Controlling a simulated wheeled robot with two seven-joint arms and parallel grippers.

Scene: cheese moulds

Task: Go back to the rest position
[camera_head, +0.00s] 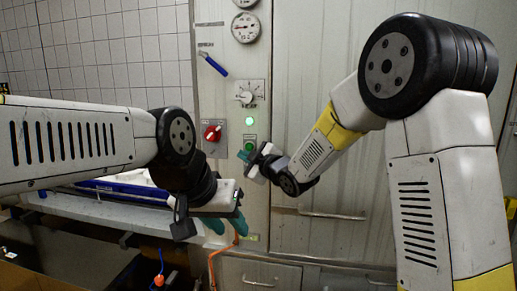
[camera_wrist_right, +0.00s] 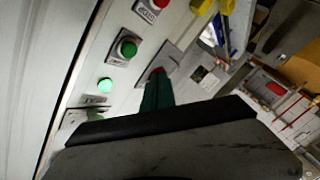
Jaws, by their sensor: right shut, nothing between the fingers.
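My right gripper (camera_head: 246,155) is in front of the grey control panel, close to the green button (camera_head: 249,143). In the right wrist view its teal fingers (camera_wrist_right: 157,92) are together with nothing between them. In that view they are apart from the green button (camera_wrist_right: 128,48). My left gripper (camera_head: 226,224) is lower, in front of the panel's lower part and the white table edge. Its two teal fingers point down and stand apart, with nothing seen between them.
The panel carries a lit green lamp (camera_head: 249,121), a red rotary switch (camera_head: 212,133), a knob (camera_head: 246,94), a blue-handled lever (camera_head: 215,66) and gauges (camera_head: 245,27). A white table (camera_head: 110,208) stands at left. An orange hose (camera_head: 213,264) hangs below my left gripper.

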